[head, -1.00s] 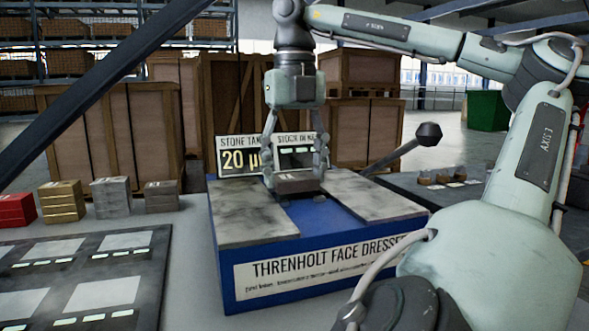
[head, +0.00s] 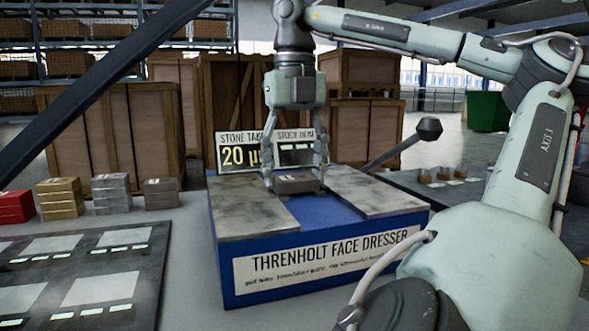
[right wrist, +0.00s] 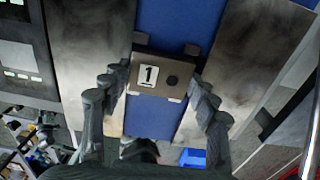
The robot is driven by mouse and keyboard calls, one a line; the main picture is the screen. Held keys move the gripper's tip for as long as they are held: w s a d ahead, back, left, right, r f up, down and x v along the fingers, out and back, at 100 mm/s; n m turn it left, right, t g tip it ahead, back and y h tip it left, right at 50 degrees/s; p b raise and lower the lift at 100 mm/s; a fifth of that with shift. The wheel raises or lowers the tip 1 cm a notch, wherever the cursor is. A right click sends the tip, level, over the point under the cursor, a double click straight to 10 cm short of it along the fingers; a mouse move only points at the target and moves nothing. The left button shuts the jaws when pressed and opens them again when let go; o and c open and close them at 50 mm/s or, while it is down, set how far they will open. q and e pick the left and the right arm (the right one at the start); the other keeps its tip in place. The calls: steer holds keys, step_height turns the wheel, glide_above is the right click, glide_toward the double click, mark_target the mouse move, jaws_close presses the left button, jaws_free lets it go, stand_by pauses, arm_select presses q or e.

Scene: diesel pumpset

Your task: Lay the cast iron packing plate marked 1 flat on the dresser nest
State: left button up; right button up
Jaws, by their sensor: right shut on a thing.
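The dark grey packing plate (head: 299,183) has a white label; in the right wrist view the plate (right wrist: 160,76) shows a "1" and a dark round spot. My right gripper (head: 295,182) is shut on it, one finger at each end, pointing down; its fingers also flank the plate in the right wrist view (right wrist: 158,82). The plate looks about level, over the blue channel between two grey slabs of the dresser (head: 320,262). The nest is largely hidden by the plate, and I cannot tell whether they touch. My left gripper is not in view.
Red (head: 16,206), brass-coloured (head: 61,199) and grey blocks (head: 110,194) stand left of the dresser. A dark panel with pale rectangles (head: 150,290) lies front left. A ball-ended lever (head: 405,145) rises behind right. A display sign (head: 240,153) stands behind the plate.

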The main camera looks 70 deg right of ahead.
steer(key=o, duration=1.6)
steer(key=shift+f, duration=0.1)
step_height(320, 180, up, 12)
steer(key=shift+r, duration=0.1)
steer(key=shift+r, duration=0.1)
step_height(320, 180, up, 6)
steer(key=p, duration=0.6)
